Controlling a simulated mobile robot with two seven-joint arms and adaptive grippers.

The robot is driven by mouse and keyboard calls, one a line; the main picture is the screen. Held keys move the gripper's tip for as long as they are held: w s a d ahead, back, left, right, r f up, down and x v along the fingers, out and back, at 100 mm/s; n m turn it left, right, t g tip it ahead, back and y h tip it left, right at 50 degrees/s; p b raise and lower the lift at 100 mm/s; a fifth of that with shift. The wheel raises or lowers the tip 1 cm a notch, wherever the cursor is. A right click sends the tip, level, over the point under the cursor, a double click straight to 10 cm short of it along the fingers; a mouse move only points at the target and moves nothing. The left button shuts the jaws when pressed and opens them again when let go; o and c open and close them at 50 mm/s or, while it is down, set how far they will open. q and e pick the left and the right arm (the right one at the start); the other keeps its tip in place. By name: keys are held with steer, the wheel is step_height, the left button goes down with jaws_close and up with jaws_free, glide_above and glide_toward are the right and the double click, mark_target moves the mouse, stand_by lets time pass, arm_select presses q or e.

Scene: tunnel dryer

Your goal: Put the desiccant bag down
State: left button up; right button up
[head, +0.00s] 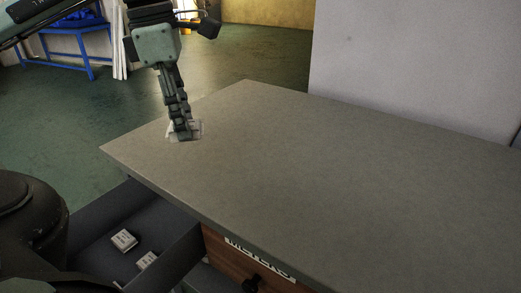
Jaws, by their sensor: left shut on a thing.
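The desiccant bag (198,128) is a small pale packet, partly hidden behind my left gripper's fingers. My left gripper (184,136) points down and is shut on the bag, over the left part of the grey table top (330,170). The bag is at or just above the surface; I cannot tell whether it touches. My right gripper is not in view.
An open drawer (180,253) below the table's left edge holds two small white packets (124,240). A wooden drawer front (225,256) has a label and a dark knob. The table top is otherwise clear. A blue stand (60,48) is at the back left.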

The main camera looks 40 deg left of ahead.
arm_select(q)
steer(key=p, duration=0.2)
glide_above(244, 170)
step_height(244, 170, down, 6)
steer(key=shift+s+a+r, duration=0.1)
steer(key=shift+s, duration=0.05)
steer(key=shift+f, duration=2.1)
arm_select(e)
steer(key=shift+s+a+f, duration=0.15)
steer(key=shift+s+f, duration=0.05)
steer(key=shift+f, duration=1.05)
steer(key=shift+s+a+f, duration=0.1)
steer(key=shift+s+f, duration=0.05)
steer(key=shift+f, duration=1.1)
arm_select(q)
steer(key=shift+f+b, duration=0.15)
steer(key=shift+b, duration=0.2)
steer(key=o, duration=1.1)
steer(key=shift+o, duration=0.2)
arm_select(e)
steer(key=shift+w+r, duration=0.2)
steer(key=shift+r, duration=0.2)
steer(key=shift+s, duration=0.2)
